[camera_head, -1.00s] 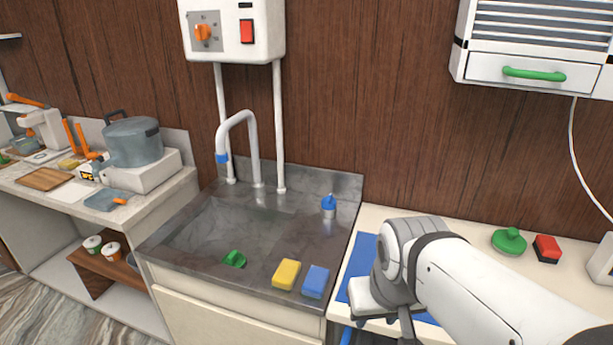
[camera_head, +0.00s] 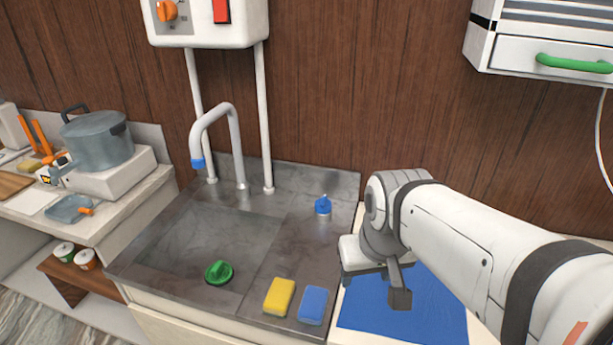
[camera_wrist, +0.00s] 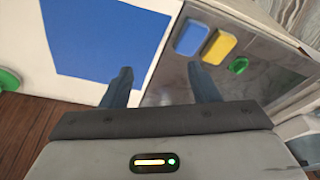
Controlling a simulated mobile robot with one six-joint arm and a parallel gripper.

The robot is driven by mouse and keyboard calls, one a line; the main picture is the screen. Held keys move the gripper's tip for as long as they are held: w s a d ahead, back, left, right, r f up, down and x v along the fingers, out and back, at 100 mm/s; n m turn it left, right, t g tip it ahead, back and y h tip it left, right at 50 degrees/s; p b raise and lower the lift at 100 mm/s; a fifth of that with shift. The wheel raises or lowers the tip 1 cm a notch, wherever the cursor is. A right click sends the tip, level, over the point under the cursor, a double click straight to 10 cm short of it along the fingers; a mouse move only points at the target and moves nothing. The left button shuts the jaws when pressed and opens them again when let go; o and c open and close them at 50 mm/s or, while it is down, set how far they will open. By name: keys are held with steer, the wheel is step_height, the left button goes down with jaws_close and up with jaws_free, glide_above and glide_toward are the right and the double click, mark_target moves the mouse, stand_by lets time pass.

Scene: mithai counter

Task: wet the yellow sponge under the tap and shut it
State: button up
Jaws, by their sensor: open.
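The yellow sponge (camera_head: 279,296) lies on the metal drainboard at the front of the sink, left of a blue sponge (camera_head: 313,305). In the wrist view the yellow sponge (camera_wrist: 220,47) is beyond my fingertips, beside the blue one (camera_wrist: 192,37). The tap (camera_head: 215,140) has a grey curved spout with a blue tip over the sink basin (camera_head: 190,250). A green knob-like piece (camera_head: 219,272) sits at the basin's front. A blue-topped piece (camera_head: 323,206) stands on the back right of the sink top. My gripper (camera_wrist: 166,82) is open and empty, to the right of the sponges.
A blue mat (camera_head: 410,310) lies on the white counter under my arm. A white box with a red switch (camera_head: 221,11) hangs above the tap. A pot (camera_head: 97,140) stands on the left counter. A cabinet with a green handle (camera_head: 575,64) hangs at upper right.

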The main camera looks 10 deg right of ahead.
steer(key=o, duration=0.3)
steer(key=w+r+n, duration=0.1)
steer(key=w+r, duration=0.2)
steer(key=w, duration=0.8)
steer(key=shift+d+r+g+p, duration=0.15)
steer(key=shift+d+g+p, duration=0.15)
steer(key=shift+p, duration=0.1)
steer(key=n+g+p, duration=0.2)
steer(key=n, duration=0.3)
glide_above(323, 199)
steer(key=shift+h, duration=0.3)
steer(key=f, duration=0.8)
steer(key=s+f, duration=0.1)
steer(key=f, duration=0.3)
steer(key=shift+a+f, duration=0.25)
steer(key=shift+f, duration=0.05)
steer(key=shift+w+f, duration=0.3)
steer(key=shift+f, duration=0.35)
steer(key=f+p, duration=0.1)
steer(key=f, duration=0.2)
steer(key=f+p, duration=0.1)
steer(key=f, duration=0.3)
steer(key=shift+w+d, duration=0.15)
steer(key=shift+d, duration=0.05)
